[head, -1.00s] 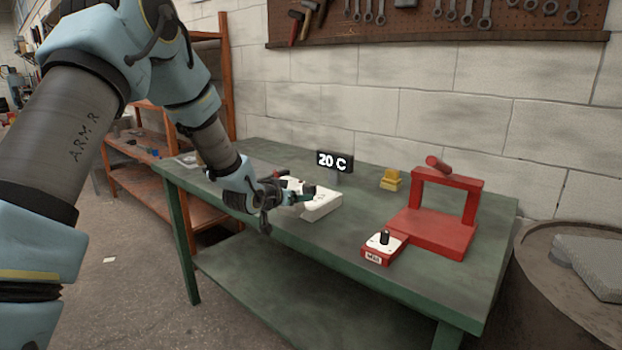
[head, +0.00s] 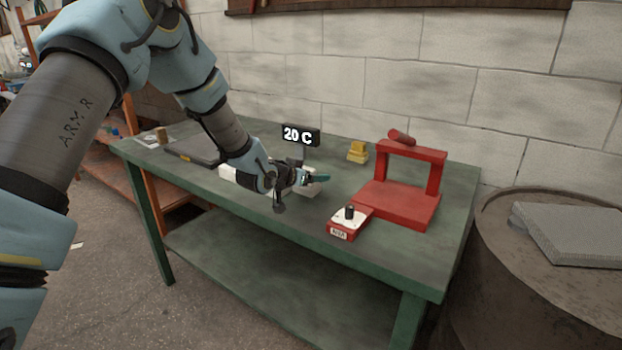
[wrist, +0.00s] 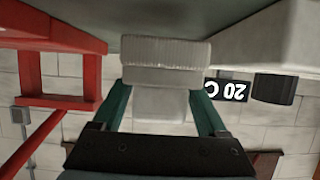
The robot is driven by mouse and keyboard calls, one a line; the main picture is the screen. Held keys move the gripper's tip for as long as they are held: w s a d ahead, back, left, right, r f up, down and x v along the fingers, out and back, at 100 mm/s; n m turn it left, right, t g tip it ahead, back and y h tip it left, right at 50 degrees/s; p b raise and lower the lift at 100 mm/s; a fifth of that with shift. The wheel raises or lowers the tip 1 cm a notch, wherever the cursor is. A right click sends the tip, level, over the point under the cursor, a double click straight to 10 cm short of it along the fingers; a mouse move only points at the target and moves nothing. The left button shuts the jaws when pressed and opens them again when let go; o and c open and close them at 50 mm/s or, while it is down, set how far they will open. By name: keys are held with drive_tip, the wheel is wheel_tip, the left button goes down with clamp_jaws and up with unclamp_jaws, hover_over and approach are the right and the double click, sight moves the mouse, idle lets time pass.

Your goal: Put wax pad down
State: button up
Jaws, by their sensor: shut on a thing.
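My gripper (head: 312,178) is over the green bench (head: 412,265), in front of the display reading 20 C (head: 300,135). In the wrist view, which is upside down, its two teal fingers are shut on a pale, ribbed block, the wax pad (wrist: 165,50). The pad has a ribbed face at the far end and a plainer white part between the fingers. The bench top lies close beyond it; I cannot tell whether they touch. In the head view my gripper hides most of the pad.
A red stand (head: 400,203) and a red control box with a black knob (head: 350,218) are to the right. A yellow block (head: 357,152) is behind. A drum (head: 500,290) bearing a grey ribbed slab (head: 580,235) stands at far right. Bare bench lies toward the front edge.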

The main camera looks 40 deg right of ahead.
drive_tip(key=shift+f, duration=1.15)
drive_tip(key=shift+f, duration=0.1)
drive_tip(key=o, duration=1.3)
